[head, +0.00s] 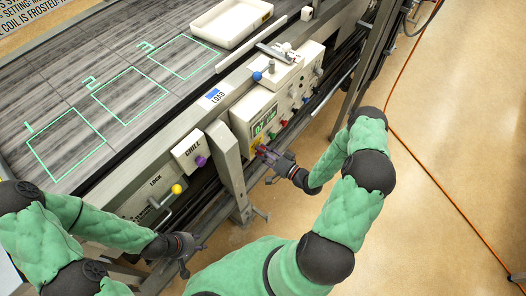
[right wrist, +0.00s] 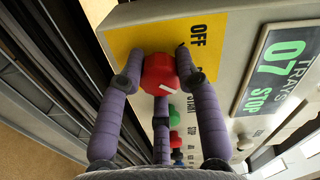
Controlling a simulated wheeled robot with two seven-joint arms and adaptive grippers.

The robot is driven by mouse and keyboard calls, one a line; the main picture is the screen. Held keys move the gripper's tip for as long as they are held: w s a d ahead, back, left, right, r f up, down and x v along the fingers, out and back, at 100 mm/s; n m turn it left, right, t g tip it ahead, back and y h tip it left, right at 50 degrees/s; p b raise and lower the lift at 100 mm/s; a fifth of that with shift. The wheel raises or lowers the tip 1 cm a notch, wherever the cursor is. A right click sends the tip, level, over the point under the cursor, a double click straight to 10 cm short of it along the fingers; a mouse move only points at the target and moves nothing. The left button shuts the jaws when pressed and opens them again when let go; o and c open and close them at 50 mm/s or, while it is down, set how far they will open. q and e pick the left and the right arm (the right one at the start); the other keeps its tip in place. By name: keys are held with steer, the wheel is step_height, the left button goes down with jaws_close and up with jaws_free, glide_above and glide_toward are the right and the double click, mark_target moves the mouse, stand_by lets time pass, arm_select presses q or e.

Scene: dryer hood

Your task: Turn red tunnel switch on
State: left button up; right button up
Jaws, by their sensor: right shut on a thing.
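The red switch (right wrist: 158,74) is a faceted red knob with a white mark, on a yellow plate (right wrist: 205,30) lettered OFF in the right wrist view. My right gripper (right wrist: 163,66) has its purple fingers on both sides of the knob and is shut on it. In the head view my right gripper (head: 267,156) is at the lower front corner of the control box (head: 254,106), where it mostly hides the knob. My left gripper (head: 187,250) is low near the machine's front, away from the switch; its opening is unclear.
Green, red and blue controls (right wrist: 174,135) and a display reading 07 STOP (right wrist: 285,70) are beside the knob. A purple CHILL knob (head: 201,161), a yellow LOCK knob (head: 177,189) and a metal post (head: 227,165) stand left. A white tray (head: 215,38) lies on the conveyor.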

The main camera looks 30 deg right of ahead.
steer(key=shift+w+d+r+m, duration=0.2)
steer(key=shift+d+m, duration=0.15)
steer(key=shift+m, duration=0.45)
steer(key=shift+d, duration=0.1)
steer(key=o, duration=1.2)
steer(key=shift+c, duration=0.2)
steer(key=shift+f, duration=0.1)
steer(key=shift+s, duration=0.2)
steer(key=v, duration=1.1)
steer(key=shift+s, duration=0.4)
